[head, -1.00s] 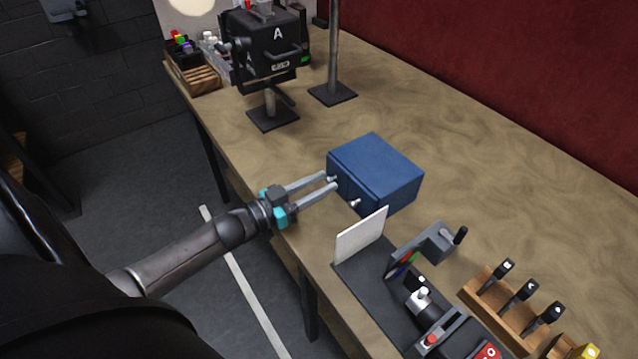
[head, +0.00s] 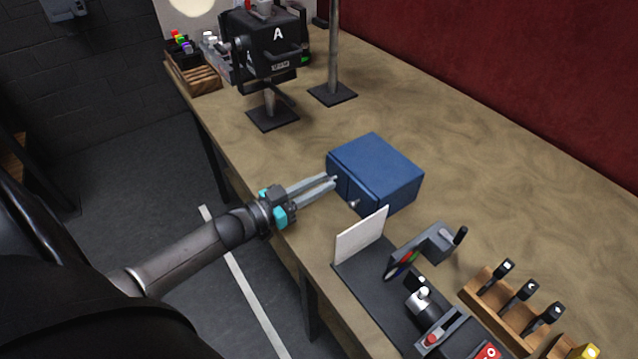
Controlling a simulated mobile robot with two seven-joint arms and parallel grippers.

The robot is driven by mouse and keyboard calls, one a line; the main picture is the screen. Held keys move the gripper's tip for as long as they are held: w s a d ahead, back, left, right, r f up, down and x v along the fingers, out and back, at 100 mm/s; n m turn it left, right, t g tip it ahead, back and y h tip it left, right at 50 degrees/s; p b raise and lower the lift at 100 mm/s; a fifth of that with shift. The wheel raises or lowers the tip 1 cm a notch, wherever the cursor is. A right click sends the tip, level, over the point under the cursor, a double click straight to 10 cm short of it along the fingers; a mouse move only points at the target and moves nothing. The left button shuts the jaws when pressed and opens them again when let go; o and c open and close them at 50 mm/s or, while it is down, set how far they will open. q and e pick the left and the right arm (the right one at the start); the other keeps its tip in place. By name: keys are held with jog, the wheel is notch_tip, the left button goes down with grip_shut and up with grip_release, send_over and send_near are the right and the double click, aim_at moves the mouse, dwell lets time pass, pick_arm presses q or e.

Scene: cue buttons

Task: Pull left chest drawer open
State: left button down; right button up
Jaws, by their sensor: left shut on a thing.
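A small blue chest (head: 384,167) stands on the wooden table, its front with two drawers facing left toward my arm. The left drawer is at the far side of the front, and its front looks flush with the chest. My right gripper is not in view.
A white upright panel on a dark base (head: 362,235) stands close in front of the chest, to the right of my gripper. A black lamp marked A (head: 262,50) and a metal pole (head: 333,50) stand behind. A wooden rack (head: 487,292) holds dark tools. The table right of the chest is clear.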

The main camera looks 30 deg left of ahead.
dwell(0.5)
pick_arm(q)
jog(key=p+v, duration=0.3)
jog(key=v, duration=0.5)
jog(key=c, duration=0.8)
grip_release()
jog(key=shift+w, duration=0.1)
jog(key=v, duration=1.5)
jog(key=shift+f, duration=0.15)
